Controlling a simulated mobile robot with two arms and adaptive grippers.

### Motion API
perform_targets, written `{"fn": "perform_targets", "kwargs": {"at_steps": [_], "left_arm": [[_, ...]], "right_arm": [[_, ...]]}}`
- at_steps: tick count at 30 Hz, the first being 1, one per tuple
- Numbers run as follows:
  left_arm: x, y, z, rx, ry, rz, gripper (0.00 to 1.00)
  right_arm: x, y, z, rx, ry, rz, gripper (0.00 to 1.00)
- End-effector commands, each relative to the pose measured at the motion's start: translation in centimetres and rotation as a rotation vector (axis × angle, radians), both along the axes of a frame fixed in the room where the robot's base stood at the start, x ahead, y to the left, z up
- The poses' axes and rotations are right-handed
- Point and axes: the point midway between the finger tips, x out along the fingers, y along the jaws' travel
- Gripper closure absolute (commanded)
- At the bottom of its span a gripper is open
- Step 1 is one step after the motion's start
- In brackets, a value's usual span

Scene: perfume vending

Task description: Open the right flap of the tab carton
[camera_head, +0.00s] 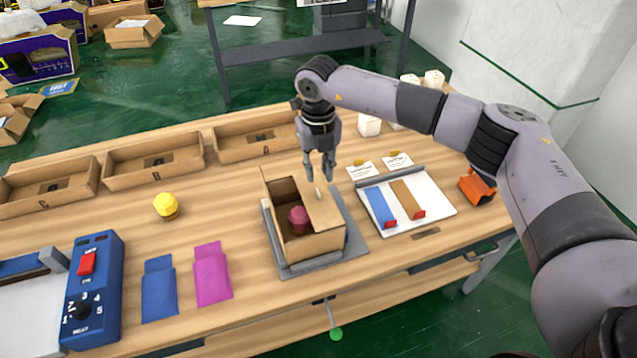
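The tab carton (313,246) is a brown cardboard box standing on a grey plate (353,245) near the middle of the table. Its left side is open, and a dark pink round object (298,218) shows inside. The right flap (323,209) lies over the right part of the opening. My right gripper (320,178) points down at the far end of this flap, its fingers slightly apart. A small pale piece shows just below the fingertips; I cannot tell whether they touch the flap. My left gripper is not in view.
A white board (437,208) with blue and brown strips lies right of the carton, near an orange tool (477,188). Blue (159,290) and magenta (212,275) pouches lie left. A yellow-topped item (166,205) stands before several open trays (155,160). A blue machine (95,290) is front left.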

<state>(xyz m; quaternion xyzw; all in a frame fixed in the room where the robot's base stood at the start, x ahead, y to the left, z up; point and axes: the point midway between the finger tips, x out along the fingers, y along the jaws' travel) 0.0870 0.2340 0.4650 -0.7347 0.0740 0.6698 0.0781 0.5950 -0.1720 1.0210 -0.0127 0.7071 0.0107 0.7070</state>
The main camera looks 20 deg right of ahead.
Motion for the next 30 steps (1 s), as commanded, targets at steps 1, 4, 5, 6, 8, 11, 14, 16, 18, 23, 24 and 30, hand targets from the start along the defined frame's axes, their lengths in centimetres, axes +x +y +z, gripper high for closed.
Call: {"fn": "perform_targets", "kwargs": {"at_steps": [1, 4, 5, 6, 8, 11, 14, 16, 18, 23, 24, 30], "left_arm": [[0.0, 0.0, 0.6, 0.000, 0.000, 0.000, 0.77], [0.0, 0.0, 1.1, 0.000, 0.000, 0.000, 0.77], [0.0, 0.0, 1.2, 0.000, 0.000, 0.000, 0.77], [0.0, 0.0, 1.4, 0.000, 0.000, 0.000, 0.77], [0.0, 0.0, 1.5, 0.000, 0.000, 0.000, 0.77], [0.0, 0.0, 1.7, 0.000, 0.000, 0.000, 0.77], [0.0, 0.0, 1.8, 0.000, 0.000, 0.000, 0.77], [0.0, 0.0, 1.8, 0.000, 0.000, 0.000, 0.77], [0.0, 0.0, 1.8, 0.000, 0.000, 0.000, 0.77], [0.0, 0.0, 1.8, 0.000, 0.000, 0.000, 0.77], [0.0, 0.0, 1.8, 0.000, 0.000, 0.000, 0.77], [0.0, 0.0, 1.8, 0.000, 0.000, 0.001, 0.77]], "right_arm": [[-0.2, 0.0, -0.9, -0.001, 0.004, 0.001, 0.77], [-0.1, 0.0, -2.9, 0.000, 0.004, 0.000, 0.77], [-0.1, 0.0, -3.4, 0.000, 0.003, 0.000, 0.77], [-0.1, 0.0, -4.0, -0.001, 0.003, 0.001, 0.77], [-0.1, 0.0, -4.9, 0.000, 0.002, 0.000, 0.77], [-0.1, 0.0, -5.9, 0.000, 0.002, 0.001, 0.77], [0.0, 0.1, -6.4, 0.001, 0.000, 0.001, 0.77], [0.0, 0.1, -6.6, 0.000, -0.001, 0.001, 0.77], [0.0, 0.0, -6.6, 0.000, -0.001, 0.001, 0.77], [0.0, 0.0, -6.6, 0.000, -0.001, 0.001, 0.77], [0.0, 0.0, -6.6, 0.000, -0.001, 0.001, 0.80], [0.0, 0.0, -6.6, 0.000, 0.000, 0.001, 0.93]]}}
